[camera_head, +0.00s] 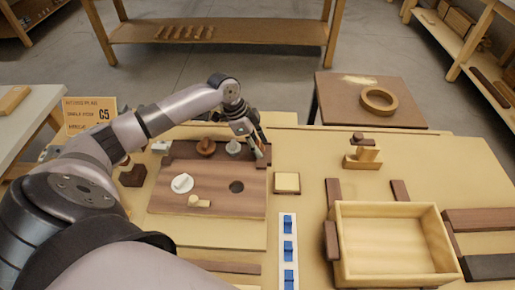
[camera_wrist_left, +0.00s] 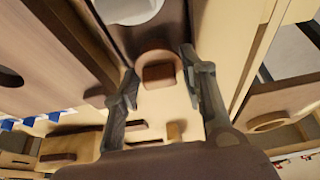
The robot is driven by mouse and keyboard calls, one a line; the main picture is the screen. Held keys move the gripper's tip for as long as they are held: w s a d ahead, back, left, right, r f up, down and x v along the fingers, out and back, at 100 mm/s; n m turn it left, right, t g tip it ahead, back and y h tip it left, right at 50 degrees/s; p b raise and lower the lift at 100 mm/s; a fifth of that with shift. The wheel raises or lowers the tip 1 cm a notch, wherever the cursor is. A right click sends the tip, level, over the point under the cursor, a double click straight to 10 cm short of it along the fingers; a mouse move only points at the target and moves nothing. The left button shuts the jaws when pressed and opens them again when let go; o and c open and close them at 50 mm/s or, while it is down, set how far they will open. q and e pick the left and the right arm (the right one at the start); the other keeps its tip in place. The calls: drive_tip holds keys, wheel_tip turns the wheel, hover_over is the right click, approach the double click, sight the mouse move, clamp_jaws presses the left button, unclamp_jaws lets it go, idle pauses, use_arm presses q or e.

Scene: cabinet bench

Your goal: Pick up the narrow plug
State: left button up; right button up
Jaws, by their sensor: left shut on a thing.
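My left gripper (camera_head: 257,148) is at the right end of a dark wooden tray (camera_head: 180,158) at the back of the board. In the left wrist view its two fingers (camera_wrist_left: 160,80) close on either side of a small round plug with a brown block-shaped grip (camera_wrist_left: 158,74), which I take as the narrow plug. In the head view the fingers largely hide this plug. A brown plug (camera_head: 205,147) and a grey-white plug (camera_head: 233,147) stand to its left in the tray. Whether the held plug is clear of the tray I cannot tell. My right gripper is not in view.
The brown board (camera_head: 215,204) has an empty round hole (camera_head: 236,187), a white plug (camera_head: 182,184) and a pale wooden plug (camera_head: 198,202). A square block (camera_head: 287,183) lies to its right. An open wooden box (camera_head: 345,275) stands at the front right.

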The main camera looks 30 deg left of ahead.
use_arm(q)
drive_tip(key=shift+c, duration=0.9)
drive_tip(key=shift+r, duration=0.1)
